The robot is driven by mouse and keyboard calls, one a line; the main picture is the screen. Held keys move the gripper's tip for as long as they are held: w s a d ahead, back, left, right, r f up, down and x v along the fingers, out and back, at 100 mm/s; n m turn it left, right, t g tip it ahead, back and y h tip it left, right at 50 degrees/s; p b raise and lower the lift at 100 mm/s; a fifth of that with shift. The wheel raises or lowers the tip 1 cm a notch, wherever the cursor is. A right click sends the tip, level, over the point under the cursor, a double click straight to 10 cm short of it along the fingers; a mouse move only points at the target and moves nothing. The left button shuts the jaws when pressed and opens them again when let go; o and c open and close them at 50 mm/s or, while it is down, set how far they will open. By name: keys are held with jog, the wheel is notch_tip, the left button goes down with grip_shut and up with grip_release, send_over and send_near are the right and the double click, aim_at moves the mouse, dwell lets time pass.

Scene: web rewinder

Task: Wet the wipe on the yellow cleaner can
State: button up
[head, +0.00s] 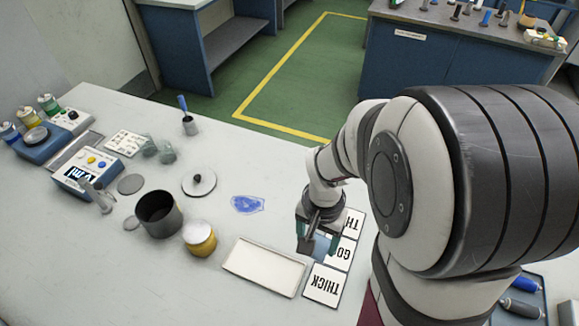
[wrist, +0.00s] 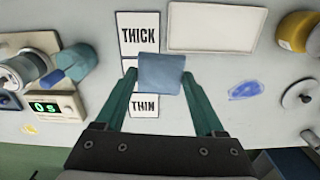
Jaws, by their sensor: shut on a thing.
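The yellow cleaner can (head: 200,243) with a pale top stands upright on the bench, left of the white tray. It also shows at the upper right of the wrist view (wrist: 296,32). My gripper (head: 318,238) is over the word cards, to the right of the can and well apart from it. In the wrist view, its green fingers (wrist: 160,79) are closed on the wipe (wrist: 161,70), a blue-grey square block between the fingertips. The wipe hides most of the middle card. In the head view the fingers partly hide the wipe.
The white tray (head: 265,267) lies between the can and the cards (head: 324,285). A blue patch (head: 248,204) marks the bench behind the tray. A dark pot (head: 158,213) stands beside the can, and a knobbed lid (head: 199,184) lies behind it.

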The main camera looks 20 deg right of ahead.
jog(key=w+a, duration=0.2)
jog(key=w, duration=0.1)
jog(key=w+a+r, duration=0.1)
jog(key=w+a, duration=0.5)
jog(key=w, duration=0.1)
jog(key=shift+w+a+r, duration=0.1)
jog(key=shift+a+r, duration=0.15)
jog(key=shift+r, duration=0.05)
send_near(196, 231)
jog(key=shift+f, duration=2.9)
jog(key=shift+f, duration=1)
jog(key=shift+r, duration=3.55)
